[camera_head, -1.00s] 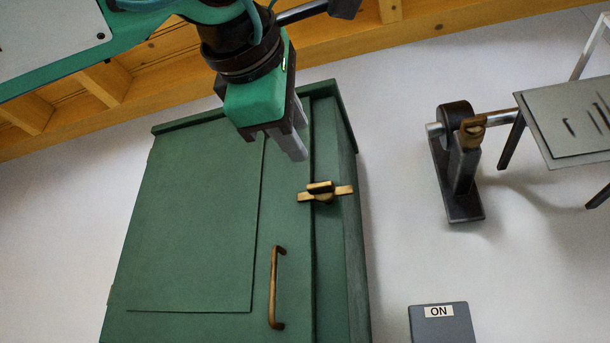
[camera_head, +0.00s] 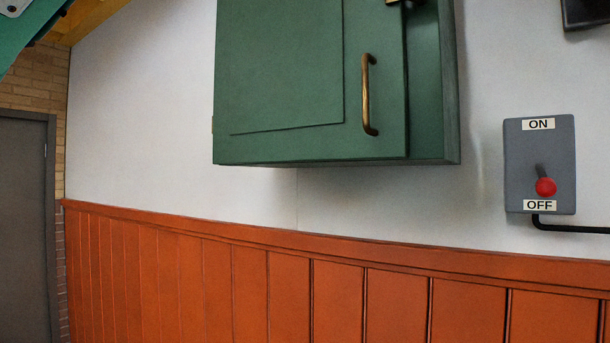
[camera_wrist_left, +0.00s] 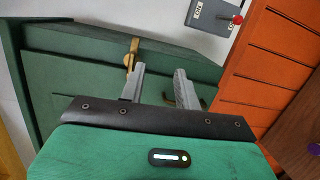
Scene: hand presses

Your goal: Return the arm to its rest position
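My left gripper (camera_wrist_left: 160,70) shows in the left wrist view. Its two grey fingers are apart, with nothing held between them. The green wall cabinet (camera_wrist_left: 75,70) is beyond the fingers, and its brass latch (camera_wrist_left: 131,56) appears just past the left fingertip. Whether they touch is hard to tell. In the head view only a green piece of my left arm (camera_head: 22,28) shows at the top left corner. The cabinet (camera_head: 280,70) hangs at the top centre with its brass handle (camera_head: 367,95); its latch is mostly cut off by the top edge. My right gripper is not in view.
A grey switch box (camera_head: 540,140) with a red knob (camera_head: 545,187) near OFF is right of the cabinet. Orange panelling (camera_head: 330,300) covers the lower wall. A dark door (camera_head: 25,220) stands at the far left. The wall below the cabinet is clear.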

